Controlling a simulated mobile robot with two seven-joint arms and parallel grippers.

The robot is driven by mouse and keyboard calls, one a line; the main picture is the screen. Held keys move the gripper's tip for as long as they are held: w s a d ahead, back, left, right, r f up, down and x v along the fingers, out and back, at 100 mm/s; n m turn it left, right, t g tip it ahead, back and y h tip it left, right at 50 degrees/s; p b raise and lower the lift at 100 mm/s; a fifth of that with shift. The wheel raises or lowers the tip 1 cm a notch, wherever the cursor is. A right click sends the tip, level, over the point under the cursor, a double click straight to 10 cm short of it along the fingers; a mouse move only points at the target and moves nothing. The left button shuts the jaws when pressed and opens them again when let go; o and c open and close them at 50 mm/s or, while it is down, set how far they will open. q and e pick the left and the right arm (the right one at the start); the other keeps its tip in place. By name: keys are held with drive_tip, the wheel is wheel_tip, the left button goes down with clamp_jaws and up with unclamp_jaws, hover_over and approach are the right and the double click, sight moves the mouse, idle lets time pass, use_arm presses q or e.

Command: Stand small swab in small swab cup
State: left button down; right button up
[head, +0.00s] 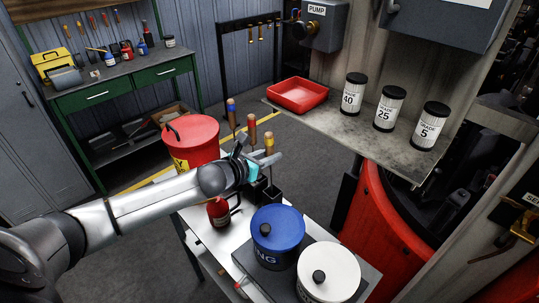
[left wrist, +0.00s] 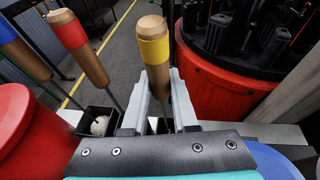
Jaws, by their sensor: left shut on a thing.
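My left gripper (head: 262,160) is shut on the wooden handle of a swab with a yellow band (head: 269,141), which I take to be the small swab. In the left wrist view the swab (left wrist: 154,55) stands nearly upright between the fingers (left wrist: 158,105); its lower end is hidden. Small black square cups (head: 271,194) stand on the cart just below the gripper. I cannot tell whether the swab's end is inside one. Two other swabs, one with a red band (left wrist: 78,42) and one with a blue band (left wrist: 18,48), stand beside it. My right gripper is not in view.
On the cart are a red bucket (head: 192,135), a small red container (head: 218,212), a blue-lidded pot (head: 277,226) and a white-lidded pot (head: 328,270). A shelf with a red tray (head: 297,94) and several grade canisters (head: 390,107) is at right.

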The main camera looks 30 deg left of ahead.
use_arm(q)
drive_tip(key=shift+f+b, duration=0.3)
drive_tip(key=shift+f, duration=0.05)
idle(0.3)
drive_tip(key=c, duration=0.6)
unclamp_jaws()
drive_tip(key=shift+s, duration=0.1)
drive_tip(key=v, duration=1.5)
drive_tip(key=shift+a, duration=0.1)
idle(0.4)
